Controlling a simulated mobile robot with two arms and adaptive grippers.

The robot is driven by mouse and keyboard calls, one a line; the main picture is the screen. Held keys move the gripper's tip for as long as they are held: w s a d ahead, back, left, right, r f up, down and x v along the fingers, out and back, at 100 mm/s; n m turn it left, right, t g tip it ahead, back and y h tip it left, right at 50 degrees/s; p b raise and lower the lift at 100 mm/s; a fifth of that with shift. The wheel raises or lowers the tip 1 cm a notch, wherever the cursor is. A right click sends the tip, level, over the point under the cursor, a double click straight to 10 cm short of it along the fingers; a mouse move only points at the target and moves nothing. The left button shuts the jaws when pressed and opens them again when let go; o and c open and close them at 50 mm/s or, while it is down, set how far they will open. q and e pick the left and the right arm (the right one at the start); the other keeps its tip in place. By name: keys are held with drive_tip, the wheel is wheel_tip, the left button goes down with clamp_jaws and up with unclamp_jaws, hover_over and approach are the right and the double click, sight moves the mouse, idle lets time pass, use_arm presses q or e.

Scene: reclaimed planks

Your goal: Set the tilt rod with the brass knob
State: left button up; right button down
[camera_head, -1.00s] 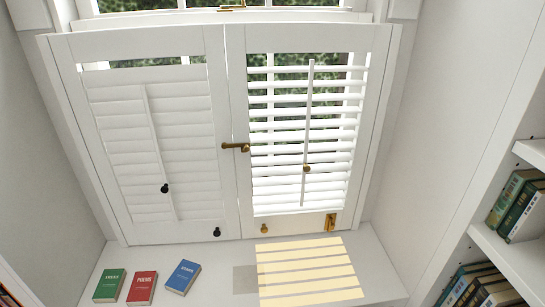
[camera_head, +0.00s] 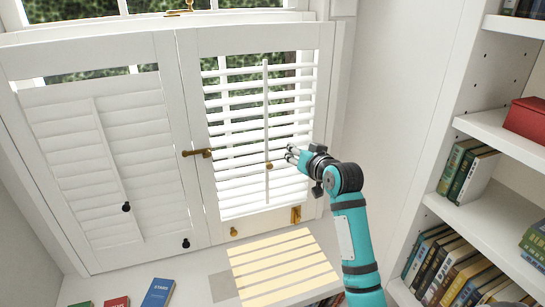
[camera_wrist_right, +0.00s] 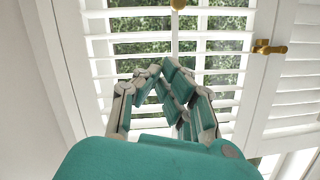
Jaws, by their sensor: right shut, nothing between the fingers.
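The white tilt rod (camera_head: 266,120) stands upright on the right shutter panel, whose louvres are open. Its brass knob (camera_head: 269,165) sits low on the rod, and it also shows at the top edge of the right wrist view (camera_wrist_right: 178,4). My right gripper (camera_head: 291,154) is shut and empty, its fingertips just right of the knob in the head view; I cannot tell the gap in depth. In the right wrist view its fingers (camera_wrist_right: 165,68) come together below the knob. My left gripper is not in view.
The left panel has closed louvres and a black knob (camera_head: 126,207) on its rod. A brass latch (camera_head: 198,153) joins the panels' middle. A bookshelf (camera_head: 490,205) stands at right. Books, including a blue one (camera_head: 157,293), lie on the sill, where striped sunlight falls.

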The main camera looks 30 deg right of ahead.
drive_tip(key=w+f+p, duration=0.3)
drive_tip(key=w+f, duration=0.2)
drive_tip(key=w, duration=0.3)
drive_tip(key=shift+a+f, duration=0.15)
drive_tip(key=shift+f, duration=0.15)
drive_tip(key=shift+f, duration=0.1)
